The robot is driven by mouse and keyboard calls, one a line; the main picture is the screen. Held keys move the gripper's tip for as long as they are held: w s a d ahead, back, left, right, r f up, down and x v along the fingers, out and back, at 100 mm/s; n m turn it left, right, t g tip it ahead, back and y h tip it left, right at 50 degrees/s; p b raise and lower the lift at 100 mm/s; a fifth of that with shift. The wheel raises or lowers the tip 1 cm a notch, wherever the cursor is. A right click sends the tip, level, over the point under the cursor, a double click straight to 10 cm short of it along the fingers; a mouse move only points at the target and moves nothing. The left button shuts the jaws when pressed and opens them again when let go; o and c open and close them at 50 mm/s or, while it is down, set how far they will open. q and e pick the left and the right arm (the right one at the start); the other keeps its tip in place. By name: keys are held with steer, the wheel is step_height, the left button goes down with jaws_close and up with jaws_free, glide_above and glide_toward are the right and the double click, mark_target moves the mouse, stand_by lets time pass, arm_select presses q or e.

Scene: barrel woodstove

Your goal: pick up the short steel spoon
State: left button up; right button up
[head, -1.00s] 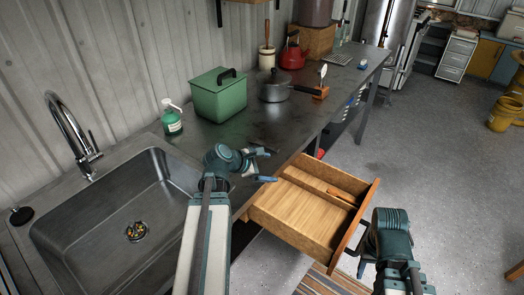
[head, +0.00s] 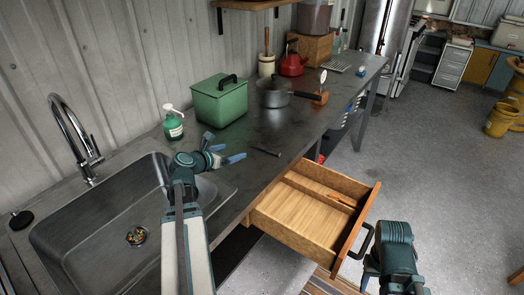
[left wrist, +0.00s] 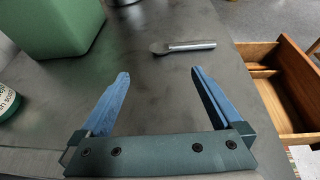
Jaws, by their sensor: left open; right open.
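The short steel spoon (left wrist: 184,47) lies on the dark counter in the left wrist view, its rounded end to the left and its straight handle to the right. It shows as a thin dark bar in the head view (head: 265,151), to the right of my left gripper. My left gripper (head: 224,148) is open and empty over the counter. In the left wrist view its blue fingers (left wrist: 160,74) stand apart, with the spoon beyond their tips and touching neither. My right gripper (head: 369,274) is at the lower right, near the drawer's black handle; its fingers are mostly hidden.
An open wooden drawer (head: 298,211) juts out below the counter's front edge. A green box (head: 218,103) and a soap bottle (head: 173,125) stand behind my left gripper. A sink (head: 100,235) is at the left. A grey pot (head: 273,95) stands further along. Counter around the spoon is clear.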

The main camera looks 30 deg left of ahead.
arm_select(q)
steer(key=b, duration=0.2)
glide_toward(251, 146)
steer(key=shift+w+a+f, duration=0.1)
steer(key=shift+w+a, duration=0.1)
steer(key=shift+w, duration=0.5)
steer(key=shift+w+d+f, duration=0.1)
steer(key=shift+w+f, duration=0.05)
steer(key=shift+w, duration=0.4)
steer(key=b+x, duration=0.1)
steer(key=x, duration=0.1)
steer(key=b+x, duration=0.1)
steer(key=x, duration=0.2)
steer(key=shift+f, duration=0.35)
steer(key=shift+d+r, duration=0.1)
steer(key=shift+c, duration=0.6)
steer(key=c, duration=1.4)
steer(key=shift+o, duration=0.2)
steer(key=shift+r, duration=0.2)
